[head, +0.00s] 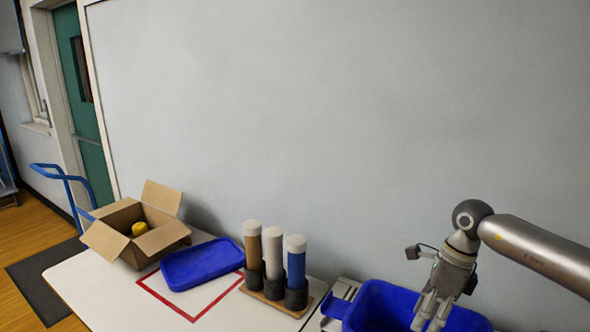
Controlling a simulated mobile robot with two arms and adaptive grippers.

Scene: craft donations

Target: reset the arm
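My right arm comes in from the right, and its grey gripper (428,318) points down over the blue bin (372,302) at the lower right. Its fingers look a little apart, and I see nothing held between them. The fingertips are close to the bottom edge of the picture, in front of the bin's opening. I cannot tell how far down they reach into it. The inside of the bin is mostly hidden. My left gripper is not in view.
A white table (88,288) holds an open cardboard box (160,242) with a yellow item (139,229) in it. A blue tray (202,264) lies partly over a red outlined square. A rack (270,299) holds three capped tubes, brown, white and blue. A blue hand truck (62,172) stands behind, left.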

